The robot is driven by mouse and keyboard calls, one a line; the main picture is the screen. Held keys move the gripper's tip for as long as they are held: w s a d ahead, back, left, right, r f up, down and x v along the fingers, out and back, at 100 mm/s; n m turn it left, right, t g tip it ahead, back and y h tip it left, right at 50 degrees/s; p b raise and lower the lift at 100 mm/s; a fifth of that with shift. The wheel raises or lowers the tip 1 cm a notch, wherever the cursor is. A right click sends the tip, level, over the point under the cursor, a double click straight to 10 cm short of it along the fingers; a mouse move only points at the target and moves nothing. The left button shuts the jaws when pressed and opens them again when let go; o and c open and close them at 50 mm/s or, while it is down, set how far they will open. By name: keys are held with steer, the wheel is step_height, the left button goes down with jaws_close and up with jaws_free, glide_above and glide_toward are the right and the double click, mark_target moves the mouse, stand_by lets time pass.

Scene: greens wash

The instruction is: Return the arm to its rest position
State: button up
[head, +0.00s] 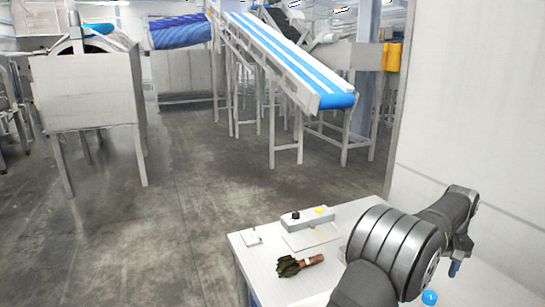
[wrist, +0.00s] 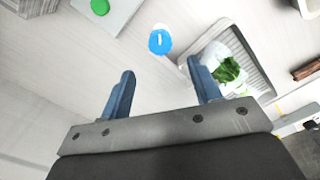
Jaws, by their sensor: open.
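My gripper (wrist: 160,68) is open, with two blue fingers apart and nothing between them. In the head view it shows only partly, with a blue fingertip (head: 454,268) pointing down at the right end of my bent arm. A blue round piece with a white mark (wrist: 160,41) lies beyond the fingertips; a similar blue piece (head: 429,297) shows below my arm in the head view.
A green button (wrist: 100,6) shows in the wrist view. A wall (head: 470,130) stands behind.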

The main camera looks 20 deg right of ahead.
mark_target(430, 294)
step_height(430, 294, down, 9)
steer(key=shift+r, duration=0.15)
steer(key=shift+m, duration=0.3)
steer(key=m, duration=1.1)
steer(key=shift+m, duration=2.7)
